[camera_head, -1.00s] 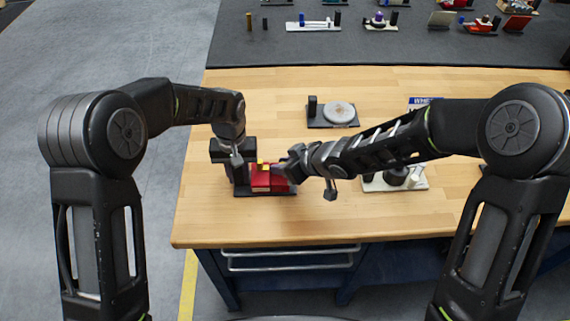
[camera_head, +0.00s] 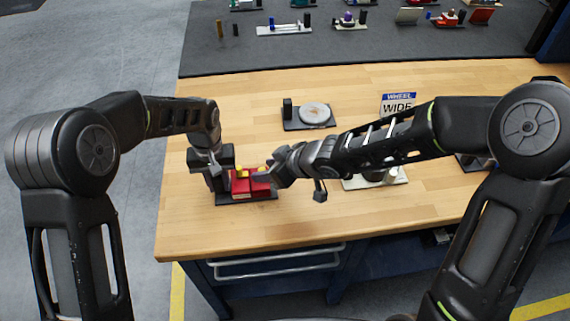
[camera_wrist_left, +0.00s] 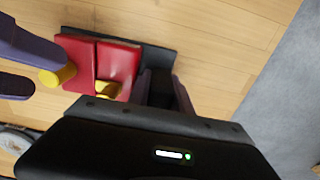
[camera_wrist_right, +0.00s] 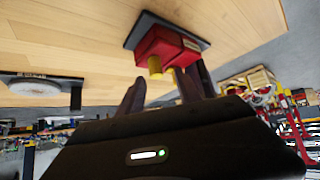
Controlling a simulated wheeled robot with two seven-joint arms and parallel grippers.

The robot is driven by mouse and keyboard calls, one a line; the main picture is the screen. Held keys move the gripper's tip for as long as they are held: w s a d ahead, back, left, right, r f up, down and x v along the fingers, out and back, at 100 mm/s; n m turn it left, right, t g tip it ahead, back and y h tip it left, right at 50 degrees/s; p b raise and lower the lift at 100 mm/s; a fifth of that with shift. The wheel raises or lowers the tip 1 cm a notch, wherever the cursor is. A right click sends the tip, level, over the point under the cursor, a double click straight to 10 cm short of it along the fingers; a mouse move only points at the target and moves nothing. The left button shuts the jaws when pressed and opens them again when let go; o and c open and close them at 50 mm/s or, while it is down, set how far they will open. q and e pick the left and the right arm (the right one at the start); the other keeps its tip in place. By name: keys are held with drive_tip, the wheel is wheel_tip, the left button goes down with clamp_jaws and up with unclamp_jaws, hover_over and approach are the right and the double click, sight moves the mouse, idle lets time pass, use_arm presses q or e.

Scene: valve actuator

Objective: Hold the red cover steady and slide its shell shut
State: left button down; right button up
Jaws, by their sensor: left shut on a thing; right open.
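The red cover (camera_head: 250,184) sits on a black base (camera_head: 245,199) near the table's left edge. In the left wrist view it appears as two red blocks (camera_wrist_left: 118,62) with a dark line between them and two yellow knobs (camera_wrist_left: 58,75). My left gripper (camera_wrist_left: 162,88) is shut on a dark block at the end of the base, beside the red cover; the contact is mostly hidden. Whether a finger touches a knob, I cannot tell.
A grey disc on a black base (camera_head: 314,113) stands behind the cover. A light base with a dark part (camera_head: 375,178) is partly hidden under my right arm. A "WHEEL" sign (camera_head: 398,103) stands behind that arm. The bare table (camera_head: 300,230) in front is clear.

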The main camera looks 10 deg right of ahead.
use_arm(q)
drive_tip(key=shift+s+f, duration=0.25)
drive_tip(key=shift+f, duration=0.05)
use_arm(e)
drive_tip(key=v, duration=0.8)
drive_tip(key=shift+s+r, duration=0.2)
drive_tip(key=shift+d, duration=0.15)
use_arm(q)
drive_tip(key=c, duration=1.6)
unclamp_jaws()
drive_tip(key=o, duration=0.5)
drive_tip(key=shift+w+r, duration=0.1)
drive_tip(key=shift+w, duration=0.1)
use_arm(e)
drive_tip(key=shift+w, duration=0.1)
use_arm(q)
drive_tip(key=shift+r, duration=0.2)
drive_tip(key=shift+w+r, duration=0.1)
drive_tip(key=shift+r, duration=0.2)
wheel_tip(320, 180, up, 11)
drive_tip(key=shift+r, duration=0.1)
